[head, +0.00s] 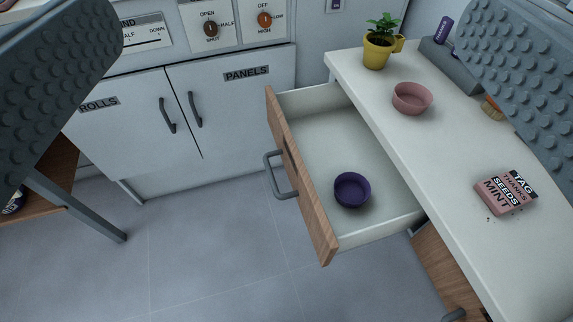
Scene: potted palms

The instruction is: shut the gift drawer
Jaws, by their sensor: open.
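The drawer (305,125) is pulled out from under a white counter. Its wooden front (302,182) faces left and bears a grey bar handle (275,176). No gift label is readable on it. A dark purple bowl (352,190) sits inside, toward the near side. My gripper (290,95) shows as two large studded grey fingers at the upper left and right picture edges. They are wide apart with nothing between them, and the drawer lies in view beyond the gap. The gripper appears apart from the handle.
On the counter (445,165) stand a pink bowl (412,98), a potted plant (379,42) and a pink mint seeds packet (505,192). White cabinets (235,100) labelled rolls and panels stand behind. A wooden shelf (55,175) is at left. Floor left of the drawer is clear.

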